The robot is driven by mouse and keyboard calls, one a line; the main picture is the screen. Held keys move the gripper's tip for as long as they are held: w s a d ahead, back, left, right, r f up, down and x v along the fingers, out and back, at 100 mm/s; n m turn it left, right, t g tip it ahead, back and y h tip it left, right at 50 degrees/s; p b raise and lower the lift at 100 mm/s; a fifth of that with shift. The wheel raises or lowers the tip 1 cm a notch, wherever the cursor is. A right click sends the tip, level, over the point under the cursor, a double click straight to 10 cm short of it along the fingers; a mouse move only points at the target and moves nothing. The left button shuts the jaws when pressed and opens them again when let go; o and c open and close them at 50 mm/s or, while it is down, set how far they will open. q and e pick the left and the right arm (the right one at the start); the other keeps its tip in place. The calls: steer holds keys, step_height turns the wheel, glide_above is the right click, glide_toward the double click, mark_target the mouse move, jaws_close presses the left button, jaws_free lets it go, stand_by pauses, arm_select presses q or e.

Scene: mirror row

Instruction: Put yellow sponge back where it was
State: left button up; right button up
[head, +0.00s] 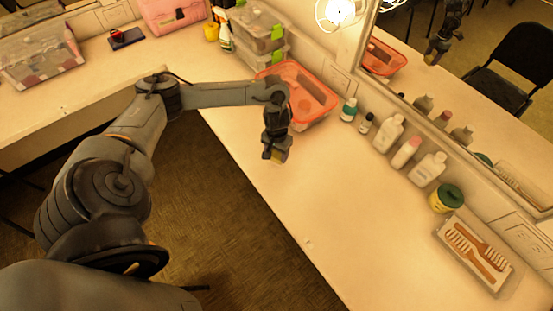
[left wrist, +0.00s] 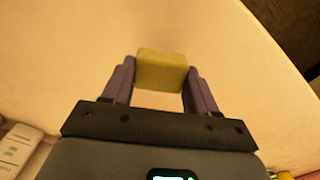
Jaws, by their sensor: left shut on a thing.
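My left gripper (head: 272,153) is over the counter, in front of the orange bin, in the head view. It is shut on the yellow sponge (head: 283,154), which shows as a small yellowish block at the fingertips. In the left wrist view the sponge (left wrist: 161,70) sits between the two fingers of the left gripper (left wrist: 160,85), with the pale counter behind it. I cannot tell how far the sponge is above the counter. My right gripper is not in either view.
An orange bin (head: 318,100) stands behind the gripper. Several bottles (head: 388,133), a green-lidded jar (head: 445,199) and a tray with combs (head: 464,272) line the mirror wall. Clear boxes (head: 255,28) stand at the back. The counter (head: 340,210) is clear in front of the bottles.

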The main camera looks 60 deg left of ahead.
mark_target(277, 159)
arm_select(q)
steer(key=shift+f, duration=2.05)
steer(key=shift+f, duration=0.1)
steer(key=o, duration=1)
